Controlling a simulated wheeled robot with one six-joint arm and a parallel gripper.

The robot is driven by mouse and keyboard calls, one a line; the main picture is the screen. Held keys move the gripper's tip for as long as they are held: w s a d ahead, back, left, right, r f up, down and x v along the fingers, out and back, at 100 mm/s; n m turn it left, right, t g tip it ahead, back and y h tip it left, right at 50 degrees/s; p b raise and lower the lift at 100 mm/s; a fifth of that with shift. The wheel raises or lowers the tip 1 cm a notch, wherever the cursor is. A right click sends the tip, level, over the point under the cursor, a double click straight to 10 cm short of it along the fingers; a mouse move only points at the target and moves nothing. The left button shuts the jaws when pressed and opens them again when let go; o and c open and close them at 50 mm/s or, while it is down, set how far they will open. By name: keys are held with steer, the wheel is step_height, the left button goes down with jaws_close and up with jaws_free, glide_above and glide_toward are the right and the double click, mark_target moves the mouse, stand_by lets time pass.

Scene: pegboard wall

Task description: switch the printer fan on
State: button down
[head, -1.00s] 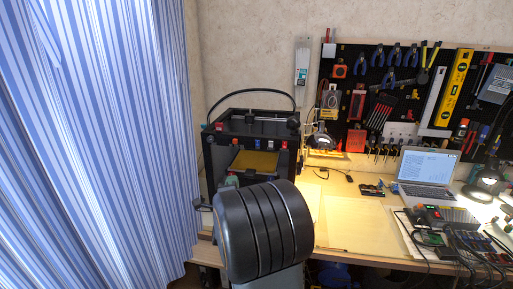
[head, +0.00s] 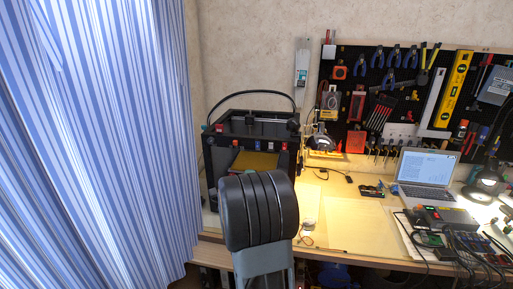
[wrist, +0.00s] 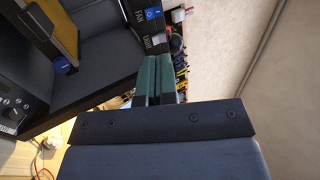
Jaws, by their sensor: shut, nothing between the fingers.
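The printer (head: 222,150) is a black open-framed box at the back left of the bench, with small coloured switches along its front top bar. In the wrist view the fan switch (wrist: 153,13) is a blue rocker beside a white FAN label on the dark printer frame. I cannot tell its on or off position. My gripper (wrist: 157,57) has green fingers, shut and empty. Its tips are close below a light-coloured labelled switch (wrist: 158,40) in the picture, with the blue switch just beyond. Contact cannot be told.
A blue striped curtain (head: 100,140) hangs close on the left. A lamp (head: 322,141) stands right of the printer. A laptop (head: 426,172) and wired electronics (head: 440,217) are farther right. The bench top (head: 355,222) in the middle is mostly clear.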

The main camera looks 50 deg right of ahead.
mark_target(258, 142)
steer(key=p+x, duration=0.4)
steer(key=x, duration=0.8)
steer(key=shift+p, duration=0.4)
steer(key=shift+d, duration=0.1)
steer(key=shift+w+r+y+b, duration=0.1)
steer(key=shift+r+y+b, duration=0.2)
steer(key=shift+y, duration=0.1)
steer(key=shift+r+g, duration=0.15)
steer(key=shift+g, duration=0.15)
steer(key=shift+d+r, duration=0.1)
steer(key=shift+d, duration=0.05)
steer(key=shift+a+b, duration=0.25)
steer(key=shift+b, duration=0.2)
steer(key=s+a+b, duration=0.5)
steer(key=s+a, duration=0.2)
steer(key=a, duration=0.4)
steer(key=shift+s+a+y, duration=0.25)
steer(key=shift+a+y, duration=0.05)
steer(key=shift+f, duration=0.25)
